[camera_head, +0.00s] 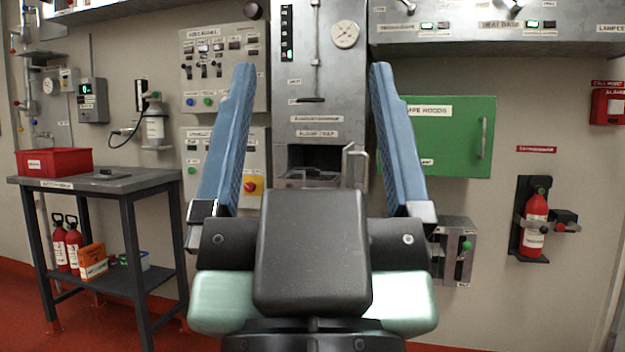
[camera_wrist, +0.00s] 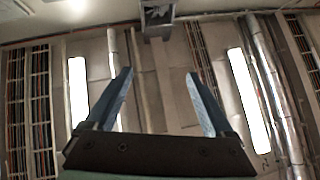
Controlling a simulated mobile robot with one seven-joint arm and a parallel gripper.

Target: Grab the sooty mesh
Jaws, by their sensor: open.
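My gripper (camera_head: 312,68) is open, its two blue fingers raised and wide apart in front of the wall panels in the head view. In the wrist view my gripper (camera_wrist: 158,74) is also open, with nothing between the fingers; it faces the ceiling. I cannot make out the sooty mesh for certain. A dark recess (camera_head: 316,158) with a grey tray-like part (camera_head: 308,178) at its bottom opens low in the central metal column, seen between the fingers. A small dark object (camera_head: 110,174) lies on the table at the left; its nature is unclear.
At the left is a grey table (camera_head: 140,180) with a red bin (camera_head: 54,162) on top and red extinguishers (camera_head: 74,243) on its lower shelf. A green cabinet (camera_head: 460,137) and a wall extinguisher (camera_head: 536,218) are at the right. Red floor (camera_head: 22,290) shows at lower left.

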